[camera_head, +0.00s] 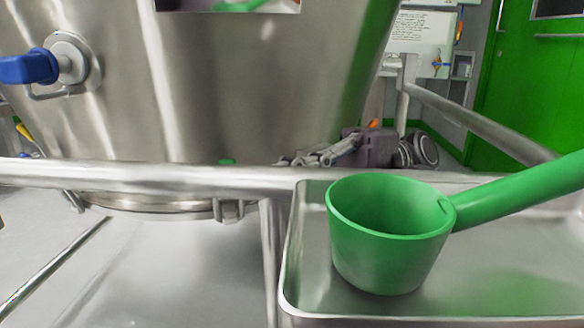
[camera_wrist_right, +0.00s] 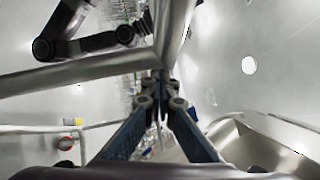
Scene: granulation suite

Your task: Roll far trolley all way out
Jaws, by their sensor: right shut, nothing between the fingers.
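A steel tube frame, apparently a trolley rail (camera_head: 150,174), crosses the head view in front of a large steel vessel (camera_head: 240,90). Which trolley is the far one cannot be told. What seems to be my right gripper (camera_head: 305,159) shows beyond this rail, partly hidden by it and the scoop. In the right wrist view the right gripper (camera_wrist_right: 160,78) is shut and empty. Its tips are close to the junction of a slanting steel tube (camera_wrist_right: 75,72) and a post (camera_wrist_right: 174,30); contact cannot be told. My left gripper is not in view.
A green scoop (camera_head: 385,260) stands in a steel tray (camera_head: 300,300) at the near right, its handle pointing right. A blue valve handle (camera_head: 28,68) juts from the vessel. Another steel rail (camera_head: 470,120) runs at the right, before a green door (camera_head: 530,85).

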